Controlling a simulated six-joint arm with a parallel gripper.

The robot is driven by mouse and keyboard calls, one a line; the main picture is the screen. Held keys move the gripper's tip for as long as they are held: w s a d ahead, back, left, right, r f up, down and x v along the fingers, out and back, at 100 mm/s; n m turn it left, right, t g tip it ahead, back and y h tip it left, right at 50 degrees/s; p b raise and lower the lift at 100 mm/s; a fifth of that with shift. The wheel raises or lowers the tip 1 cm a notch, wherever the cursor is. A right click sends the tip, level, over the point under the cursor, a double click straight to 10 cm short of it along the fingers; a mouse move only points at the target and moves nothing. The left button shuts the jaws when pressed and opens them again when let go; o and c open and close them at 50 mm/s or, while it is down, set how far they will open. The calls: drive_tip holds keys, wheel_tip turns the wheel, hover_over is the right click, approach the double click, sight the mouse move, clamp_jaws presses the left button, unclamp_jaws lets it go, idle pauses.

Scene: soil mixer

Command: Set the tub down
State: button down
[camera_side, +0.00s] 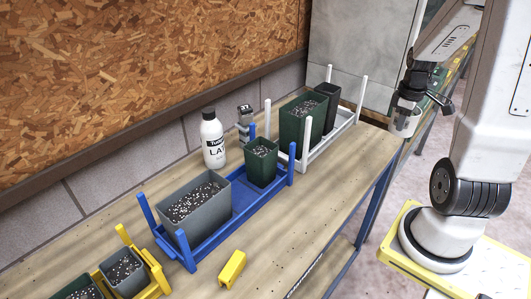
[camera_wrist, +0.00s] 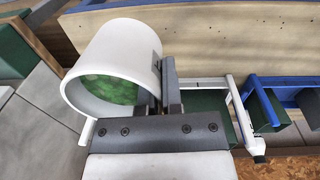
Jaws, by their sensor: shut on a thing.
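A white round tub (camera_wrist: 133,45) is held in my gripper (camera_wrist: 160,92) in the wrist view. The fingers are shut on its wall. The open mouth of the tub faces the camera, and something green shows inside. In the side view the tub (camera_side: 405,122) hangs under my gripper (camera_side: 412,101) at the right, near the bench's right end. It looks apart from the bench top. What lies directly below the tub is hard to tell.
The wooden bench (camera_side: 290,235) carries a blue rack (camera_side: 222,232), a white rack (camera_side: 342,128) and a yellow rack (camera_side: 150,270) with soil-filled pots. A white bottle (camera_side: 212,143) stands behind them. A yellow block (camera_side: 232,268) lies in front. The bench's front strip is mostly clear.

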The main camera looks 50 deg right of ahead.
drive_tip(key=w+d+f, duration=0.9)
drive_tip(key=shift+w+d, duration=0.25)
drive_tip(key=shift+f, duration=0.15)
idle(0.4)
drive_tip(key=shift+w+d+f, duration=0.2)
drive_tip(key=shift+d+f, duration=0.05)
drive_tip(key=shift+f, duration=1.55)
drive_tip(key=shift+f, duration=0.15)
